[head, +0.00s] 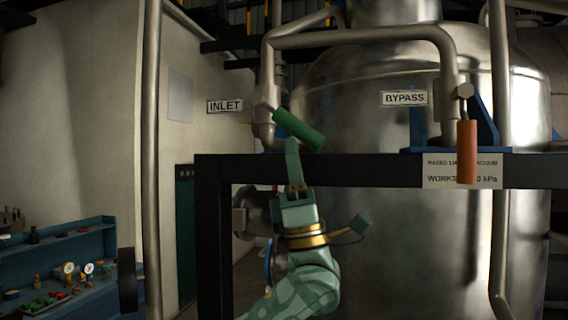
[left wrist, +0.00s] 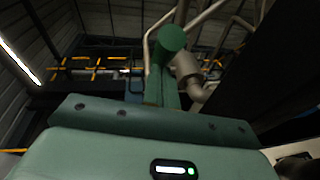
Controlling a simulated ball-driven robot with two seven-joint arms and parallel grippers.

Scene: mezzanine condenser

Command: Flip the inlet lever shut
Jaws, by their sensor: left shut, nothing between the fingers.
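The inlet lever has a green handle (head: 299,130) on the pipe beside the INLET sign (head: 225,106). The handle slants down to the right from its pivot. In the left wrist view the green handle (left wrist: 172,39) shows end-on, just past my fingers. My left gripper (head: 292,146) is shut and empty, pointing up, with its fingertips right under the handle. It appears to be touching or nearly touching; I cannot tell which. In the left wrist view the fingers (left wrist: 162,85) are together. My right gripper is in neither view.
An orange bypass lever (head: 467,151) hangs straight down by the BYPASS sign (head: 405,98). A black beam (head: 370,168) runs across in front of the steel tank (head: 410,230). A vertical pipe (head: 150,180) stands left of my arm. A blue bench (head: 60,252) with small parts is at lower left.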

